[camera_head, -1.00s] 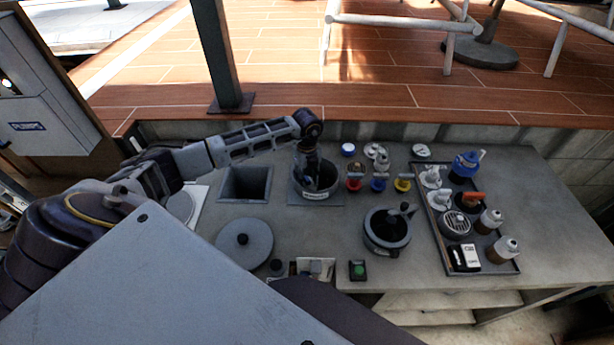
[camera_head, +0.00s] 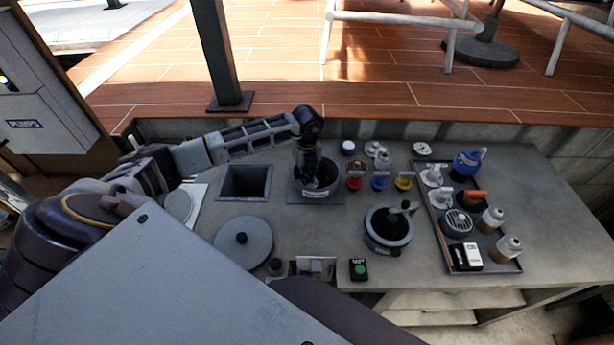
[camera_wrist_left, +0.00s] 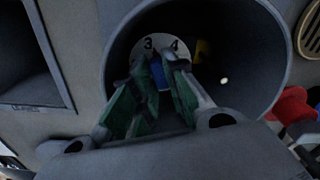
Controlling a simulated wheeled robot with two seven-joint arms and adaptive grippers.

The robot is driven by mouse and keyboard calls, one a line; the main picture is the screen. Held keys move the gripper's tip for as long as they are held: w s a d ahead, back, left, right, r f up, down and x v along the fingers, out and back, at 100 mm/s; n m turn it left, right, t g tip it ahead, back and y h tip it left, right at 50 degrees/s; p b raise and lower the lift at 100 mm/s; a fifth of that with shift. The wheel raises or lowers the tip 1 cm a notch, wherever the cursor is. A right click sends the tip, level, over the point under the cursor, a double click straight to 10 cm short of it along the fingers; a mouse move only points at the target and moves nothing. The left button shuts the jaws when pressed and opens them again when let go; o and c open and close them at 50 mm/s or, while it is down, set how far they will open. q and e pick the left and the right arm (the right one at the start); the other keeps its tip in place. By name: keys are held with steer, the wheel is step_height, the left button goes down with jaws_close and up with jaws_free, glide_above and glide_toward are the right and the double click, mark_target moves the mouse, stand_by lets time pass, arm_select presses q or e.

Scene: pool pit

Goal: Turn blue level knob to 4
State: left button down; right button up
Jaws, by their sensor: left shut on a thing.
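The blue level knob (camera_wrist_left: 160,74) sits deep inside a dark round well, whose rim (camera_head: 336,184) shows in the head view. A pale dial (camera_wrist_left: 160,43) behind the knob bears the numbers 3 and 4. The knob lies between the fingers of my left gripper (camera_wrist_left: 160,72), which are shut on it and hide much of it. I cannot tell which number the knob points to. In the head view my left gripper (camera_head: 311,178) reaches down into the well, which hides its tips. A small yellow part (camera_wrist_left: 201,51) shows inside the well. My right gripper is not in view.
A square opening (camera_head: 245,182) lies left of the well. Red (camera_head: 354,183), blue (camera_head: 379,182) and yellow (camera_head: 404,182) valves stand to its right. A black round pot (camera_head: 388,230) and a tray (camera_head: 476,268) of bottles and parts are further right. A round lid (camera_head: 244,243) lies in front.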

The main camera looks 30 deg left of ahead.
arm_select(q)
steer(key=m+b, duration=0.2)
steer(key=m, duration=0.1)
steer(key=shift+f+m, duration=0.1)
steer(key=shift+m, duration=0.3)
steer(key=m+b, duration=0.2)
steer(key=m, duration=0.1)
steer(key=shift+m+b, duration=0.35)
steer(key=shift+m, duration=0.05)
steer(key=shift+m+b, duration=0.35)
steer(key=shift+m, duration=0.75)
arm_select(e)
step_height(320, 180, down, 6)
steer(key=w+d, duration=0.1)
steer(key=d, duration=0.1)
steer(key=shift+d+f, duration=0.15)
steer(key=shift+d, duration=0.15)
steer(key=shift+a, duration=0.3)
arm_select(q)
steer(key=c, duration=1.5)
jaws_free()
steer(key=shift+o, duration=0.3)
